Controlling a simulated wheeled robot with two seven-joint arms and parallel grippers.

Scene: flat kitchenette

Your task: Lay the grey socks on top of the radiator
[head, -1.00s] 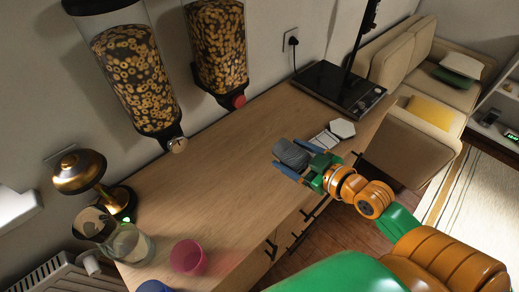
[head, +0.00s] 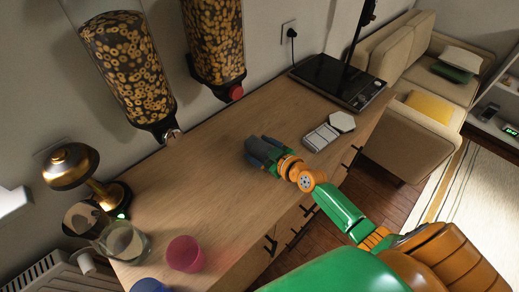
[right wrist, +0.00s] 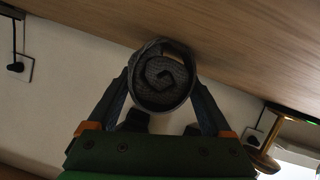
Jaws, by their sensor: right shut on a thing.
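The grey socks (right wrist: 163,78) are rolled into a bundle, and their spiral end faces the camera in the right wrist view. My right gripper (head: 262,150) is shut on them, with one blue finger on each side. In the head view the socks (head: 257,147) are a small dark shape between the fingers, over the middle of the wooden counter. The radiator (head: 42,278) is white and ribbed, at the bottom left corner of the head view, and only part of it shows. My right gripper is well to the right of it. My left gripper is not in view.
A brass lamp (head: 68,167), a glass jug (head: 123,241), a pink cup (head: 185,254) and a blue item (head: 150,286) stand at the counter's left end. Cereal dispensers (head: 125,65) hang above.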

